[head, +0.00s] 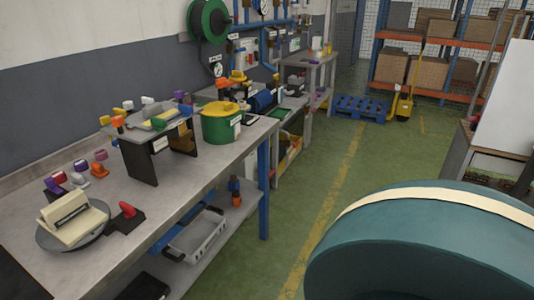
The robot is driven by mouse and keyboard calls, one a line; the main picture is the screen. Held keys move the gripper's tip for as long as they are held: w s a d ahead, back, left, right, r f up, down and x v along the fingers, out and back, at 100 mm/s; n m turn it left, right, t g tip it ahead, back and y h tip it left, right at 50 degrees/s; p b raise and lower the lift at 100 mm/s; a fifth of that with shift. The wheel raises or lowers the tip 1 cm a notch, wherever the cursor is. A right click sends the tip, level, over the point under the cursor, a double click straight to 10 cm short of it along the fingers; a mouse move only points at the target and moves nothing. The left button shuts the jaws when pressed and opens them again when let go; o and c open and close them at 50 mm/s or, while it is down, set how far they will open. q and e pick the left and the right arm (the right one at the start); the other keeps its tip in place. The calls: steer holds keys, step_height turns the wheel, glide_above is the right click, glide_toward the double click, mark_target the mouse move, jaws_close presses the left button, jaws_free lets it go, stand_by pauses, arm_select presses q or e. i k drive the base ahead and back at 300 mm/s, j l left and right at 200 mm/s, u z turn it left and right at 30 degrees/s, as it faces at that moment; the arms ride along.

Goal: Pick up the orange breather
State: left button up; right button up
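Several orange pieces show in the head view, and I cannot tell for sure which is the breather. One orange piece (99,170) lies on the grey workbench (185,185), among purple, red and white-topped pieces. A small orange item (236,200) stands on the lower shelf. Neither of my grippers is in view.
A round turntable (98,237) with a cream block (72,219) is at the bench's near end, beside a red-knobbed black block (126,215). A green-and-yellow pot (221,123) stands beyond the stand. A large teal rounded form fills the lower right. Green floor lies open between.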

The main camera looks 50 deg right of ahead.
mark_target(235, 202)
steer(key=z, duration=1.4)
steer(key=i+l+u, duration=0.1)
steer(key=i+l, duration=0.15)
steer(key=l, duration=0.15)
steer(key=i+l, duration=0.25)
steer(key=l, duration=0.2)
steer(key=i+l+u, duration=0.15)
steer(key=l, duration=0.25)
steer(key=i+l+u, duration=0.1)
steer(key=i+l, duration=0.45)
steer(key=l, duration=0.4)
steer(key=i+l+u, duration=0.15)
steer(key=l, duration=0.3)
steer(key=i+l+u, duration=0.1)
steer(key=i+l, duration=0.15)
steer(key=l, duration=0.25)
steer(key=i+l, duration=0.15)
steer(key=l, duration=0.35)
steer(key=i+j+u, duration=0.1)
steer(key=i, duration=0.35)
steer(key=i+j, duration=0.15)
steer(key=i, duration=0.3)
steer(key=u, duration=0.05)
